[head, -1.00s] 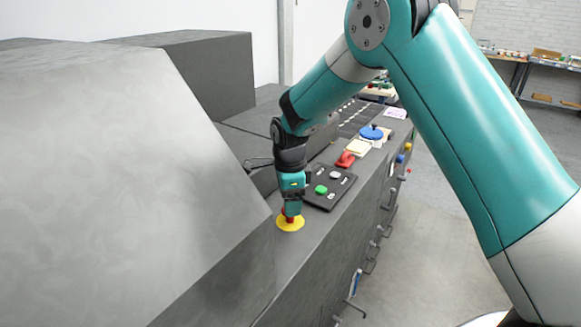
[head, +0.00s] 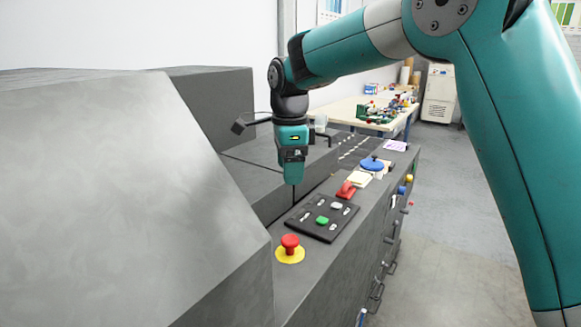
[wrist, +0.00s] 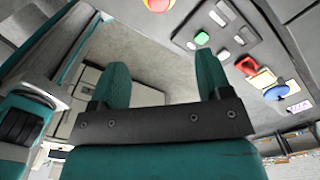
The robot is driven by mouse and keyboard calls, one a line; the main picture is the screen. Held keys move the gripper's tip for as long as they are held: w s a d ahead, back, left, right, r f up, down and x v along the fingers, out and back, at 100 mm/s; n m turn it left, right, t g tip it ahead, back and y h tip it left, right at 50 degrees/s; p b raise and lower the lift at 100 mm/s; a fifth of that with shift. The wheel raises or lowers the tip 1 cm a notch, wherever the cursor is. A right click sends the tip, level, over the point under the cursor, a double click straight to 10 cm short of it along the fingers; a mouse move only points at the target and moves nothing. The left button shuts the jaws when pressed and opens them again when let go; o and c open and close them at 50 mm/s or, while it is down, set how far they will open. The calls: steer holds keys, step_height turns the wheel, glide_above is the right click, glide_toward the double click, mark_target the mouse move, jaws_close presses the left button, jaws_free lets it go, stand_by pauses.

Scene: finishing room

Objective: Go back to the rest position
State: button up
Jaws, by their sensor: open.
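My gripper (head: 293,182) hangs pointing down above the grey machine ledge in the head view, clear of the surface. In the wrist view its two teal fingers (wrist: 160,82) stand apart with nothing between them. A red mushroom button on a yellow disc (head: 290,247) sits on the ledge, nearer than the gripper and apart from it. The button also shows at the top edge of the wrist view (wrist: 158,4).
A black panel (head: 314,228) with a green button (head: 322,220) lies beyond the red button. Farther along are a red object (head: 346,189) and a blue round object (head: 372,163). Drawer handles (head: 377,291) stick out along the front. A large grey housing (head: 120,190) stands at left.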

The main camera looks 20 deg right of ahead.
steer(key=s+a+f+n+y+b, duration=0.1)
steer(key=s+a+n+y, duration=0.1)
steer(key=s+n, duration=1.1)
steer(key=s+a+f+n+y+b, duration=0.1)
steer(key=s+a+f+n+y, duration=0.1)
steer(key=s+n, duration=1.1)
steer(key=s, duration=0.5)
steer(key=shift+a+f+n, duration=0.25)
steer(key=shift+n, duration=0.15)
